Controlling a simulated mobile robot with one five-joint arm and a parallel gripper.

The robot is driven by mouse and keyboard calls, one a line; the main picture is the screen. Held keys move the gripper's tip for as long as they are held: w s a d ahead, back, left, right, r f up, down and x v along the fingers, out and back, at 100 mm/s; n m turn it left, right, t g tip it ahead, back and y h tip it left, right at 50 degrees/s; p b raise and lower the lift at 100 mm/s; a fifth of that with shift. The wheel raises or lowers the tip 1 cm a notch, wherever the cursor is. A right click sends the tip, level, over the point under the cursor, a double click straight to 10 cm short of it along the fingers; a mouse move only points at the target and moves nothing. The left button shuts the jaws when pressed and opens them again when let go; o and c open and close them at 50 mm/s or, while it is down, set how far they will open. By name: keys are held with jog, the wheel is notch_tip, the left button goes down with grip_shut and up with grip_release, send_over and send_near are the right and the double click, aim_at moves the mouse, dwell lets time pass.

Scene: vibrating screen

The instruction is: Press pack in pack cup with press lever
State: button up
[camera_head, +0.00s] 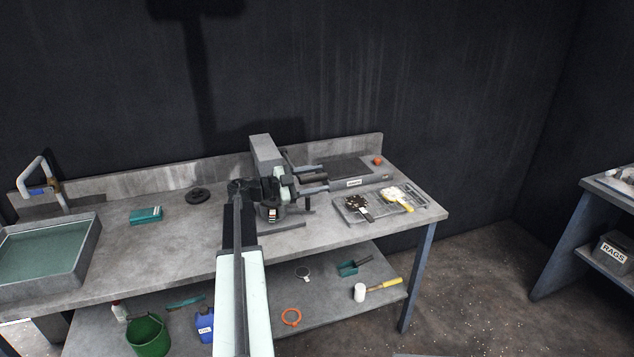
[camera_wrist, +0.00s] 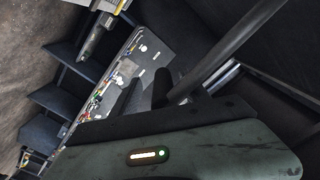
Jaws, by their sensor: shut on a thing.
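A press-like machine (camera_head: 265,153) with a grey upper block stands at the back middle of the bench. My gripper (camera_head: 262,190) is at its front, where dark parts overlap and blur together. In the wrist view my gripper (camera_wrist: 150,95) is shut on a dark rod, which I take for the press lever (camera_wrist: 225,50). The rod runs diagonally up to the right from the fingers. I cannot make out the pack cup or the pack; my arm and the machine's dark parts cover that area.
The grey bench (camera_head: 170,235) has a water basin (camera_head: 45,255) at left, a teal box (camera_head: 146,215) and a dark round part (camera_head: 197,195). A tray (camera_head: 350,207) with brushes lies at right. A lower shelf (camera_head: 335,310) holds a green bucket (camera_head: 148,338) and a mallet (camera_head: 360,292).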

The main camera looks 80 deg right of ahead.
jog(key=v, duration=0.8)
jog(key=v, duration=0.9)
dwell(0.5)
dwell(0.4)
